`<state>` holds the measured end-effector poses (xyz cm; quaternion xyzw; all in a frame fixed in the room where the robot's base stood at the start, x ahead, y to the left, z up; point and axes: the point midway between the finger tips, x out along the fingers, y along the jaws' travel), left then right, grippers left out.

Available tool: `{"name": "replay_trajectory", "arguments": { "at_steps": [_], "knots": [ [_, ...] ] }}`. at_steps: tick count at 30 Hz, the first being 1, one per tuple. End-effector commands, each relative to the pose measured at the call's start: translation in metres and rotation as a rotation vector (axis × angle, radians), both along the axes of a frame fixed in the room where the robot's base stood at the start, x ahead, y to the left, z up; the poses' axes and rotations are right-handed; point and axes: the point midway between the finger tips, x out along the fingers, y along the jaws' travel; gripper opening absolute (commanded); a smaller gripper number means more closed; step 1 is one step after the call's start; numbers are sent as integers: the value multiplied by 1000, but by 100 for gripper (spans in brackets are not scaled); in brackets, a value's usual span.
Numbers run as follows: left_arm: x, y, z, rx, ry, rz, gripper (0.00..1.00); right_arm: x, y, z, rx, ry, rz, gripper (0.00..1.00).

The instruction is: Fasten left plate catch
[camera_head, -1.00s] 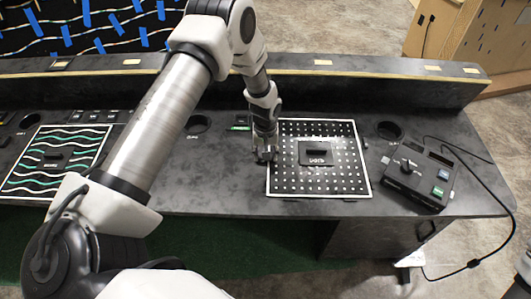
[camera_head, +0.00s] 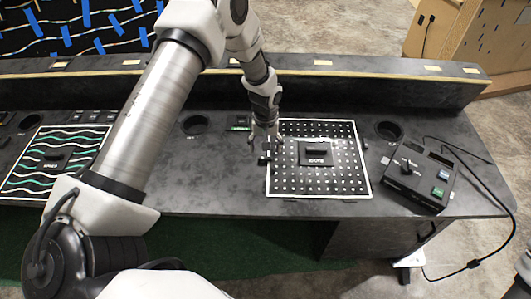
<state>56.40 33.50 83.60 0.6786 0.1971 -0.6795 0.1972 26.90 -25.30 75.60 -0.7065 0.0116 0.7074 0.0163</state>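A square plate (camera_head: 342,182) with a white border and rows of white dots lies on the dark console top, with a black handle block (camera_head: 316,156) at its middle. A small dark catch (camera_head: 264,158) sits at the plate's left edge; its exact position is too small to tell. My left gripper (camera_head: 265,141) points down just behind and above this catch, its fingers spread, with nothing seen between them. It appears apart from the catch. My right gripper is not in view.
A control box (camera_head: 418,178) with a lever and coloured buttons stands right of the plate, its cable trailing right. A wavy-lined plate (camera_head: 40,180) lies at the left.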

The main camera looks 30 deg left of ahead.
Motion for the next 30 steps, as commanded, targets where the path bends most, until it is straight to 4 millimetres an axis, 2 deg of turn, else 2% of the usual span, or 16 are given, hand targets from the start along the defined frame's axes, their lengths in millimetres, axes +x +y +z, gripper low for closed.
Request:
{"name": "replay_trajectory", "arguments": {
  "at_steps": [1, 6, 11, 26, 28, 30],
  "knots": [
    [1, 0, 15, -1, -4, 1, 73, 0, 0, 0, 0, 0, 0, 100],
    [1, 0, 56, 0, -4, 0, 73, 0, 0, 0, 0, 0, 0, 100],
    [0, 0, 76, 0, 0, 0, 73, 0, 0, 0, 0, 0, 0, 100],
    [0, 0, 78, 0, 0, 0, 73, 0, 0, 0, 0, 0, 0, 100],
    [-3, -2, 74, -2, 2, -7, 73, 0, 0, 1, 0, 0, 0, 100],
    [-15, -9, 60, -12, 7, -38, 73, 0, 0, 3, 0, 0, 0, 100]
  ]
}}
